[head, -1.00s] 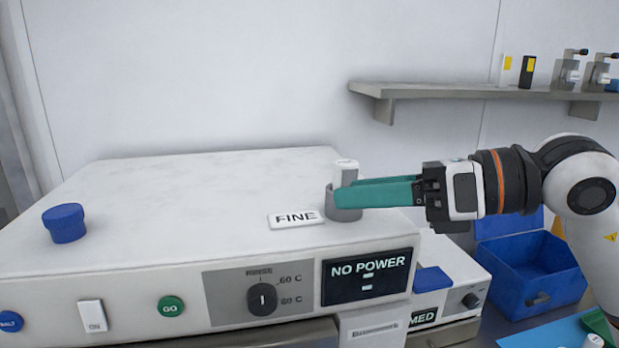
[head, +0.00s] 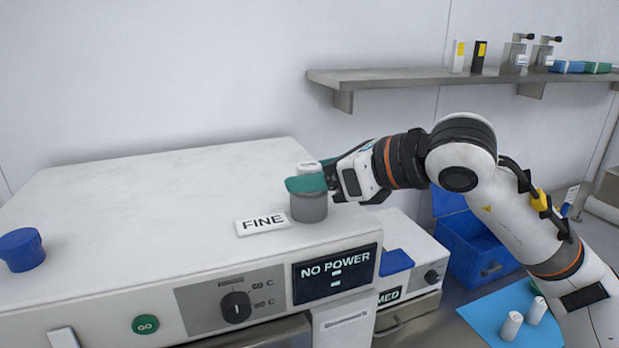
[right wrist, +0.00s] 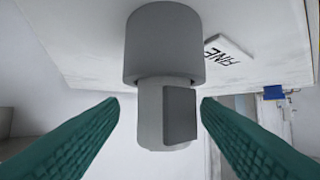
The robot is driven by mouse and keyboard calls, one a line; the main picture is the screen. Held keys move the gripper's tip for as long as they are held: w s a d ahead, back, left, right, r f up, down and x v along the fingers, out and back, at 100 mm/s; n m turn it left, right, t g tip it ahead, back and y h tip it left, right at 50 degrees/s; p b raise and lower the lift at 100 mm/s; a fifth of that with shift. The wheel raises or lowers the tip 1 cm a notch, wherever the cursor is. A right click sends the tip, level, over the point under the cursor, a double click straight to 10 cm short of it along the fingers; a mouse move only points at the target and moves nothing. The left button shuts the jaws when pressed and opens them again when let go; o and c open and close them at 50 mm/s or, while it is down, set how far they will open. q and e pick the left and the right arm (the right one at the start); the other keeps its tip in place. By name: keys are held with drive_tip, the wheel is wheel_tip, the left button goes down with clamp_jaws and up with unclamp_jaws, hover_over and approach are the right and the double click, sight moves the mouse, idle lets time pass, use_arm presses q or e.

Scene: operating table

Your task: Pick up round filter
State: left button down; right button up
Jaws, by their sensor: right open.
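A white round piece (head: 309,168), which I take to be the round filter, stands upright in a grey round holder (head: 309,208) on top of the white machine. My right gripper (head: 303,184) is at the piece, with its teal fingers just above the holder's rim. In the right wrist view the piece (right wrist: 150,115) shows grey with a darker flat patch, between the two open fingers (right wrist: 160,103). A gap shows on each side, and neither finger seems to touch it. My left gripper is not in view.
A "FINE" label (head: 263,225) lies beside the holder. A blue cap (head: 21,250) is at the machine's left. A blue bin (head: 475,255) and a blue mat (head: 480,312) with white cylinders (head: 511,325) lie to the right. A shelf (head: 400,79) hangs behind.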

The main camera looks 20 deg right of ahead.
drive_tip(key=shift+p+x, duration=0.6)
drive_tip(key=shift+x, duration=1.1)
drive_tip(key=shift+s+a, duration=0.1)
drive_tip(key=c, duration=1.1)
drive_tip(key=shift+r, duration=0.1)
